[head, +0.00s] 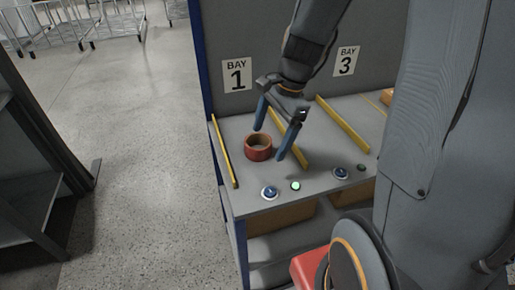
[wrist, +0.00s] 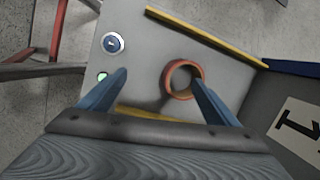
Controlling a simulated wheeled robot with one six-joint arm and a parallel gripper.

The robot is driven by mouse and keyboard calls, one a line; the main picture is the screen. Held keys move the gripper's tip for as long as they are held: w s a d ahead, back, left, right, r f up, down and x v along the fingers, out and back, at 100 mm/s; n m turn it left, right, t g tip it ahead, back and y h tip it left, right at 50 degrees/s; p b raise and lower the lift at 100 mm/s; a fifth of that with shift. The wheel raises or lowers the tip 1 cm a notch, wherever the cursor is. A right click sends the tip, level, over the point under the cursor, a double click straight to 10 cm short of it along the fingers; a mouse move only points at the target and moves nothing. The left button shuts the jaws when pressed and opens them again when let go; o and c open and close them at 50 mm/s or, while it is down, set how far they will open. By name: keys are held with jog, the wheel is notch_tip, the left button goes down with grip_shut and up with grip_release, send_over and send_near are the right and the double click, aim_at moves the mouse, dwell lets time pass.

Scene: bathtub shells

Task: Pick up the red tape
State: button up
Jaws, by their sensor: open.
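The red tape (head: 258,147) is a short ring lying flat on the grey bench in the bay marked 1, between two yellow dividers. In the wrist view the tape (wrist: 172,82) lies beyond the fingertips, nearer the right finger, which covers part of its rim. My gripper (head: 269,143) is open, with two blue fingers pointing down over the bay, one behind the tape and one to its right in the head view. I cannot tell whether a finger touches the tape.
Yellow dividers stand left (head: 223,150) and right (head: 285,138) of the tape. A blue button (head: 269,192) and a lit green light (head: 295,185) sit at the bench front. The back panel carries the bay 1 sign (head: 237,75). A dark shelf (head: 35,180) stands left, across open floor.

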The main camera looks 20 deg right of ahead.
aim_at(258, 142)
jog(key=w+f+m, duration=0.2)
jog(key=w+f+m+y, duration=0.1)
jog(key=w+f+m, duration=0.1)
jog(key=f+m, duration=0.1)
jog(key=w+a+f+m, duration=0.1)
jog(key=w+f+m, duration=0.1)
jog(key=shift+w+a+f+m+t+y, duration=0.1)
jog(key=shift+w+f+m+t+y, duration=0.2)
jog(key=shift+w+m+t, duration=0.1)
jog(key=c, duration=1.2)
